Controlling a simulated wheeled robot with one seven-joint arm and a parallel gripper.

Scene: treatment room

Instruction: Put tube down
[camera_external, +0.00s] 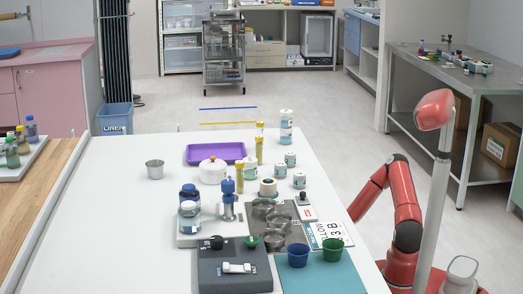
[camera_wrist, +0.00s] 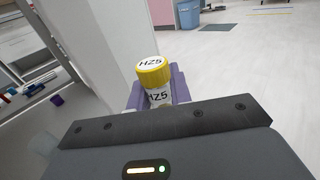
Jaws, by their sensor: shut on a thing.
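A tube with a yellow cap marked HZ5 (camera_wrist: 154,72) stands up between the purple fingers of my gripper (camera_wrist: 156,95) in the wrist view. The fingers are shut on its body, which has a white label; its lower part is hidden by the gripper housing. In the external view my red arm bends down beyond the right edge of the white table (camera_external: 130,215), and the gripper and held tube are hidden there.
A purple tray (camera_external: 190,161) lies at the table's back. The left half is mostly clear. A pale upright panel (camera_wrist: 95,45) stands close left of the held tube.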

